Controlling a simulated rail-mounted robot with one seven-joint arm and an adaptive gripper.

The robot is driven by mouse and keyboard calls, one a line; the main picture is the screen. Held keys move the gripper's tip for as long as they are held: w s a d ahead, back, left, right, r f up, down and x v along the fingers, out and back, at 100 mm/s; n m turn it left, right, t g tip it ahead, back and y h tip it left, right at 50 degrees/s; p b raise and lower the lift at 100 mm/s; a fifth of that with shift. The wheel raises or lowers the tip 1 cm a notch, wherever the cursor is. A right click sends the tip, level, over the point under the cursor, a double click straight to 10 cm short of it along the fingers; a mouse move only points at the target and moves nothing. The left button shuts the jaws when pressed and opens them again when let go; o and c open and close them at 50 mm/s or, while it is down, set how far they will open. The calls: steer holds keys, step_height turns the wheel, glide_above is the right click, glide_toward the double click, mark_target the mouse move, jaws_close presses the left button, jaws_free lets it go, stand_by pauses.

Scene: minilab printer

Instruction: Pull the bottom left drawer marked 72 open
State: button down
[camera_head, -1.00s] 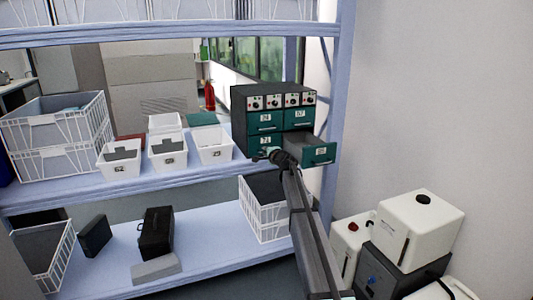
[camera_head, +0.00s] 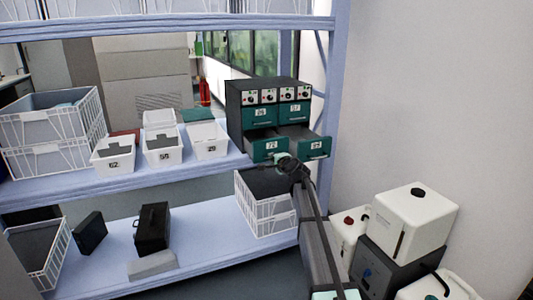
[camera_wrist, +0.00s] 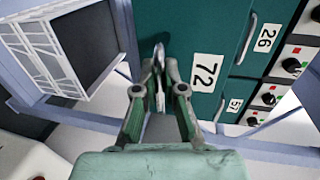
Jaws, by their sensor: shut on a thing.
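The bottom left drawer marked 72 (camera_head: 254,148) is green and stands partly pulled out of the dark cabinet (camera_head: 237,99). Its label and green front also show in the wrist view (camera_wrist: 183,20). My gripper (camera_head: 280,160) is at the front of this drawer. In the wrist view my gripper (camera_wrist: 159,92) is shut on the drawer's metal handle (camera_wrist: 159,55), beside the 72 label. The fingers hide part of the handle.
The bottom right drawer (camera_head: 318,147) also stands open, close beside drawer 72. White numbered bins (camera_head: 163,158) stand on the shelf to the left. A wire basket (camera_head: 265,225) is on the lower shelf below. White containers (camera_head: 410,225) stand at the right.

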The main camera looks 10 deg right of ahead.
steer(key=v, duration=0.2)
steer(key=f+v, duration=0.1)
steer(key=v, duration=0.2)
steer(key=shift+s+d, duration=0.1)
steer(key=shift+s, duration=0.2)
steer(key=c, duration=1.5)
jaws_free()
steer(key=shift+s, duration=0.1)
steer(key=v, duration=1.2)
